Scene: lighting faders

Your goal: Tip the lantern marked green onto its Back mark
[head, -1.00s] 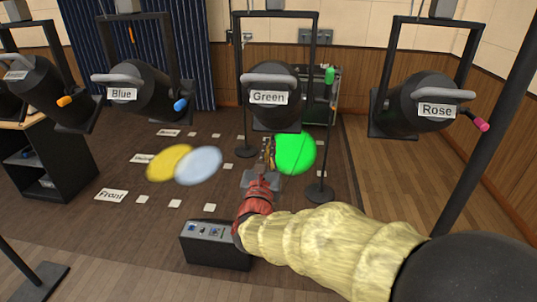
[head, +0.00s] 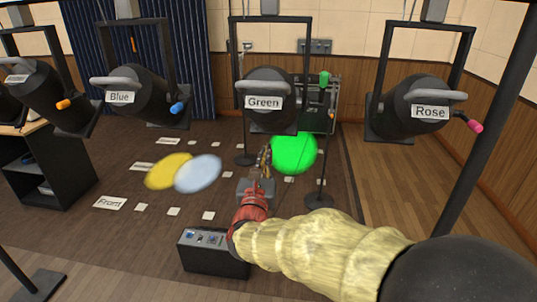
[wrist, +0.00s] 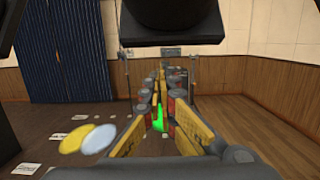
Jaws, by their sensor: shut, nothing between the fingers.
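The lantern labelled Green (head: 264,88) hangs in a black yoke at the top middle of the head view, its body tilted. Its dark underside (wrist: 172,30) fills the top of the wrist view. A green knob (head: 324,79) shows to its right. A bright green light pool (head: 293,153) lies toward the rear of the floor. A rear floor card (head: 168,141), left of the pool, is too small to read. My gripper (head: 265,158) is shut and empty, below the lantern and apart from it; its fingers (wrist: 160,85) point forward in the wrist view.
Lanterns labelled Blue (head: 140,88) and Rose (head: 424,98) hang either side. Yellow (head: 165,172) and pale blue (head: 200,174) pools lie left. A card reads Front (head: 109,203). A control box (head: 213,255) stands below my arm, and a thin stand (head: 322,165) rises right of my gripper.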

